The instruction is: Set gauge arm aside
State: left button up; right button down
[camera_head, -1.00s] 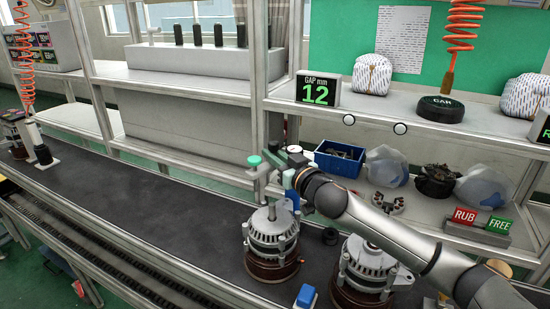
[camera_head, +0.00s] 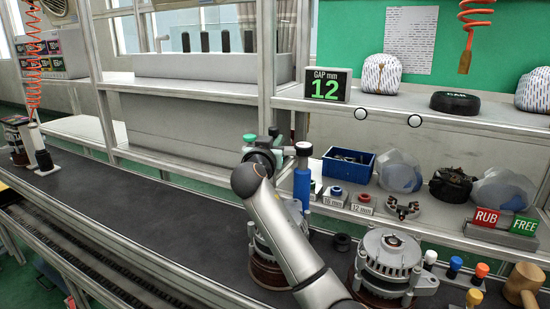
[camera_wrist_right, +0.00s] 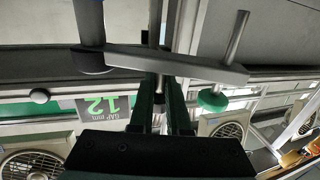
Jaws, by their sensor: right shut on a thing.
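The gauge arm shows in the right wrist view as a grey bar (camera_wrist_right: 178,66) with a green knob (camera_wrist_right: 213,99) on a thin rod and a thick blue-grey cylinder at its other end. In the head view its green knob (camera_head: 250,138) and the blue cylinder (camera_head: 302,187) with a pale cap show above the bench. My right gripper (camera_head: 272,146) is shut on the gauge arm's middle stem; its green-padded fingers show in the wrist view (camera_wrist_right: 160,108). My forearm hides part of the nearer alternator (camera_head: 264,250) below. My left gripper is out of view.
A second alternator (camera_head: 388,262) stands to the right. A blue bin (camera_head: 346,165), labelled blocks (camera_head: 362,203) and a RUB/FREE sign (camera_head: 505,222) are on the lower shelf. A GAP mm 12 display (camera_head: 325,85) stands above. The dark bench (camera_head: 140,215) is clear at left.

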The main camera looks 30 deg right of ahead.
jog(key=shift+w+m+g+h+b, duration=0.25)
jog(key=shift+m+g+h+b, duration=0.05)
jog(key=shift+m+h, duration=0.1)
jog(key=shift+w+d+m+g+h+b, duration=0.25)
jog(key=shift+m+g+h+b, duration=0.15)
jog(key=shift+g+h+b, duration=0.15)
jog(key=shift+w+d+r+m+g+h+b, duration=0.1)
jog(key=shift+r+m+g+h+b, duration=0.05)
jog(key=shift+m+g+h+b, duration=0.2)
jog(key=shift+r, duration=0.1)
jog(key=c, duration=0.9)
grip_release()
jog(key=shift+w, duration=0.1)
jog(key=shift+d, duration=0.1)
